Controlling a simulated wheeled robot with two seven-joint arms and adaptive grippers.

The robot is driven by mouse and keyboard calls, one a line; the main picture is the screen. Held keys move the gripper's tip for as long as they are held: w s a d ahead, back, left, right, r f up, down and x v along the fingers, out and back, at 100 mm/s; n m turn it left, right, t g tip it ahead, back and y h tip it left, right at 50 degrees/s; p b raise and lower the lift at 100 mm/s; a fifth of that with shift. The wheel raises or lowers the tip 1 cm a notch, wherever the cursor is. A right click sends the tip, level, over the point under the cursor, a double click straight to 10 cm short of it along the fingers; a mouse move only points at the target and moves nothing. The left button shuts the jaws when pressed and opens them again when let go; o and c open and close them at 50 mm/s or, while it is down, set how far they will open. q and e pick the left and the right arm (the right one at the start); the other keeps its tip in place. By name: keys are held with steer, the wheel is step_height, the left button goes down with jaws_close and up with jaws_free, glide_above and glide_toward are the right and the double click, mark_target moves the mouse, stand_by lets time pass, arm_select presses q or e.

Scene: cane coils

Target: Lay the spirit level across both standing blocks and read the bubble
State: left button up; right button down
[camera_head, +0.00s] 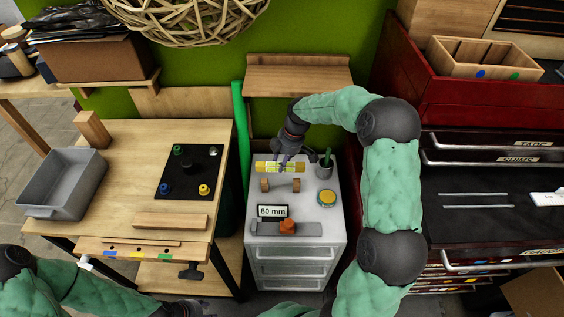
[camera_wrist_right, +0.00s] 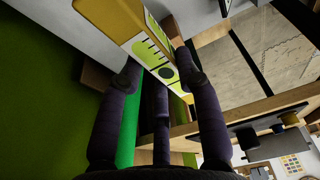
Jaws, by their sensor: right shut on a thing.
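The yellow spirit level (camera_head: 265,167) is held roughly level over the small grey cabinet. My right gripper (camera_head: 286,158) is shut on it near its middle. In the right wrist view the level (camera_wrist_right: 112,12) runs between the fingers of my gripper (camera_wrist_right: 160,78), with its printed face partly covered. Two small wooden blocks, a left one (camera_head: 265,185) and a right one (camera_head: 296,185), stand on the cabinet top, just below the level in the picture. The level looks apart from them. The bubble is too small to read. My left arm is at the lower left; its dark end (camera_head: 188,309) is cut off.
The cabinet top (camera_head: 257,205) also holds a potted plant (camera_head: 325,163), a yellow-lidded tin (camera_head: 326,198), an "80 mm" sign (camera_head: 272,211) and an orange-brown object (camera_head: 288,227) on a grey strip. A wooden workbench (camera_head: 130,150) is at left, a red tool chest (camera_head: 400,75) at right.

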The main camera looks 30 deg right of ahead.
stand_by(0.3)
steer(key=shift+s+d+b+x, duration=0.1)
steer(key=shift+d+b+x, duration=0.1)
steer(key=shift+b+x, duration=0.5)
steer(key=shift+s+d+b+x, duration=0.1)
steer(key=shift+d+b+x, duration=0.15)
steer(key=shift+x, duration=0.85)
steer(key=shift+s+d+b+x, duration=0.15)
steer(key=shift+b+x, duration=0.35)
steer(key=shift+x, duration=0.4)
steer(key=shift+f, duration=0.15)
steer(key=c, duration=0.8)
jaws_free()
steer(key=v, duration=1.2)
